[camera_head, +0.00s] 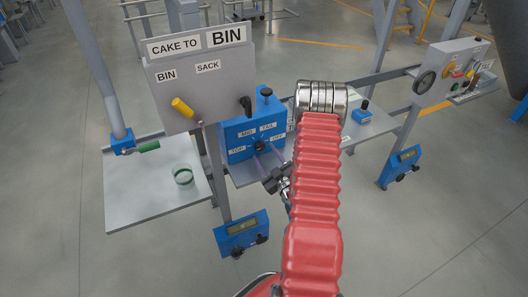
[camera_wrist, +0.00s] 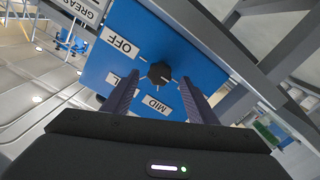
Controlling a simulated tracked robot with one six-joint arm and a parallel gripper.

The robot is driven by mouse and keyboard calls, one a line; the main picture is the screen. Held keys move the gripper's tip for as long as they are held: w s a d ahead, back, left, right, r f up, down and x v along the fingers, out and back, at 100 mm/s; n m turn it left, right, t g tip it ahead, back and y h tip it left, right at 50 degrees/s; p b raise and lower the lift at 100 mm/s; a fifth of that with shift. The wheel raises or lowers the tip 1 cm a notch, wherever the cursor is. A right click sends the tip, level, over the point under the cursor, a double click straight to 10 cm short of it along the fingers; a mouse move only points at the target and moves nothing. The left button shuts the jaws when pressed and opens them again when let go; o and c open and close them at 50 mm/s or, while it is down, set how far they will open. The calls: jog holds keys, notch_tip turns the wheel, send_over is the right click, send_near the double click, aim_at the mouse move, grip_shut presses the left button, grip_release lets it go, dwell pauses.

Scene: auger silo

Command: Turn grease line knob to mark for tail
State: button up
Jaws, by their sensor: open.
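The grease line knob (camera_head: 259,146) is a small black dial on a blue panel (camera_head: 236,139) with labels TOP, MID, TAIL and OFF around it. In the wrist view the knob (camera_wrist: 160,74) shows a pale mark on its right side, away from OFF and apparently toward the TOP side. My gripper (camera_wrist: 158,80) is open, with one purple finger on each side of the knob and clear gaps between. The OFF (camera_wrist: 122,45) and MID (camera_wrist: 155,104) labels are readable there. The left finger partly covers the TAIL label. In the head view the fingers reach the panel from the lower right.
A grey CAKE TO BIN board (camera_head: 197,81) with a yellow handle (camera_head: 182,107) stands left of the panel. A blue gauge box (camera_head: 242,234) hangs below. A control box (camera_head: 452,72) stands at right.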

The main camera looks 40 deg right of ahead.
aim_at(260, 146)
jog(key=shift+x, duration=1.25)
jog(key=shift+c, duration=0.4)
jog(key=c, duration=0.9)
jog(key=shift+d, duration=0.3)
jog(key=shift+c, duration=0.5)
jog(key=shift+a, duration=0.25)
